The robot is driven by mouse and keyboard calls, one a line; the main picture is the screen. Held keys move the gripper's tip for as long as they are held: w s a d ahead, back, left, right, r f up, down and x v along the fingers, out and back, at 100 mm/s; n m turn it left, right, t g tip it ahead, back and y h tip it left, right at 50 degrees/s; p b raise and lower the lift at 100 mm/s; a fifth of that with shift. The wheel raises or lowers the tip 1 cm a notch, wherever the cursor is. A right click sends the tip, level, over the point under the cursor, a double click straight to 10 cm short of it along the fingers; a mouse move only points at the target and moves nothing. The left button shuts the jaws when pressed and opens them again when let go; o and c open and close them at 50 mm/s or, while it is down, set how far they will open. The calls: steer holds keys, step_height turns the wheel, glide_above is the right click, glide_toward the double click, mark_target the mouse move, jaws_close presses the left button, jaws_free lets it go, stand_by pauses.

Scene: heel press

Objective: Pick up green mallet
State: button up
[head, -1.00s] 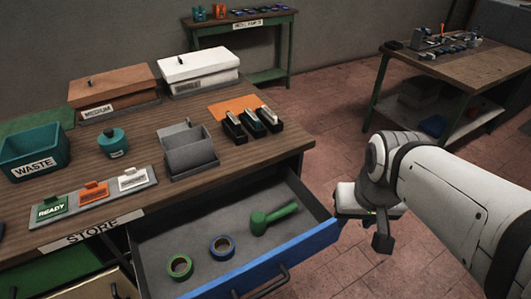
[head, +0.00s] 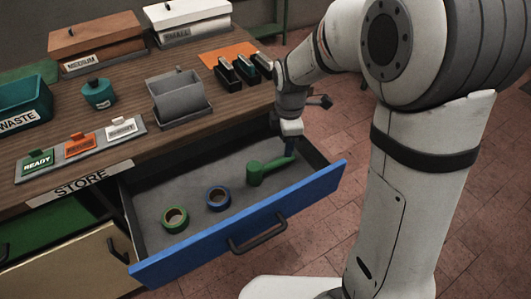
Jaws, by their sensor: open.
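The green mallet (head: 267,170) lies in the open blue-fronted drawer (head: 240,224), toward its right side. Its head is at the left and its handle points up and to the right. My gripper (head: 289,146) is over the back right part of the drawer, close to the end of the mallet's handle. The fingers are small and partly hidden in this view, and I cannot tell if they touch the handle. The gripper is open and the mallet rests on the drawer floor.
A green tape roll (head: 174,219) and a blue tape roll (head: 218,198) lie left of the mallet. The wooden desk (head: 135,152) overhangs the drawer's back. Several staplers (head: 228,75) and a grey holder (head: 178,97) stand near the desk's right edge.

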mark_target(273, 162)
steer(key=a+f+n, duration=0.1)
steer(key=w+a+f+n, duration=0.1)
steer(key=f, duration=0.1)
steer(key=w+a+f+n, duration=0.1)
steer(key=f, duration=0.1)
steer(key=shift+w+n, duration=0.1)
steer(key=shift+n, duration=0.3)
steer(key=shift+f+b, duration=0.3)
steer(key=f, duration=0.7)
steer(key=shift+s+a, duration=0.15)
steer(key=shift+s, duration=0.25)
jaws_close()
